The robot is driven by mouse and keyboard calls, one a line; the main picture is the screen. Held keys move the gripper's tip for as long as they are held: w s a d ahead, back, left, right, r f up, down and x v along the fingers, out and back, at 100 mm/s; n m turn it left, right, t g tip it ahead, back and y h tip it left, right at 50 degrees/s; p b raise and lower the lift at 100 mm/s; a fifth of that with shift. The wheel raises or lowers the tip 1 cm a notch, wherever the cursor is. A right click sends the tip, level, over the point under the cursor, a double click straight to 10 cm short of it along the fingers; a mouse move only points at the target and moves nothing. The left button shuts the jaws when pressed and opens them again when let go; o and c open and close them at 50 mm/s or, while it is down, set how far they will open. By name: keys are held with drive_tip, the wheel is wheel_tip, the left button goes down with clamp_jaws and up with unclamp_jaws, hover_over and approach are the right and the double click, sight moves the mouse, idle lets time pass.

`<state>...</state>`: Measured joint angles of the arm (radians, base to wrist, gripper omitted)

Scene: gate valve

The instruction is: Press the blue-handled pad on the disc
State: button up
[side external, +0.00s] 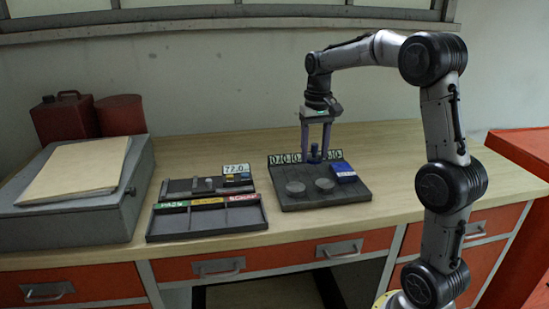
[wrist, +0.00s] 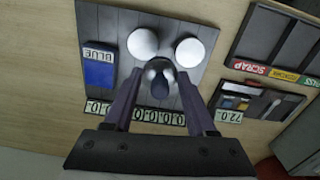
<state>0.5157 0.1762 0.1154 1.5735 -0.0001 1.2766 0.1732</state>
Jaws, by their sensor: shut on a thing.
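The blue-handled pad (side external: 314,153) is between the fingers of my gripper (side external: 316,148), near the back of a dark board (side external: 345,194). In the wrist view its dark blue handle (wrist: 159,87) sits between my fingertips (wrist: 159,80), with a grey round part around it. I cannot tell whether the pad touches the board. Two grey discs lie on the board in front of it: a left disc (side external: 295,187) and a right disc (side external: 325,184). They also show in the wrist view, one (wrist: 189,52) on the right and one (wrist: 143,43) on the left.
A blue block labelled BLUE (wrist: 98,72) lies on the board beside the discs. A number strip (wrist: 150,115) runs along the board's back edge. To the left stand a sorting tray (side external: 208,219), a small unit reading 72.0 (side external: 237,170) and a grey case (side external: 75,205).

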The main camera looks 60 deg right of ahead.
sight(325, 183)
drive_tip(key=shift+m, duration=0.6)
drive_tip(key=shift+s+d+f, duration=0.2)
drive_tip(key=shift+s+f, duration=0.35)
drive_tip(key=shift+f, duration=0.35)
drive_tip(key=shift+s+d+f, duration=0.2)
drive_tip(key=shift+s+f, duration=0.35)
drive_tip(key=shift+f, duration=0.4)
drive_tip(key=shift+s+d+f, duration=0.2)
drive_tip(key=shift+s+f, duration=0.35)
drive_tip(key=shift+f, duration=0.35)
drive_tip(key=shift+f, duration=0.55)
wheel_tip(325, 183, up, 7)
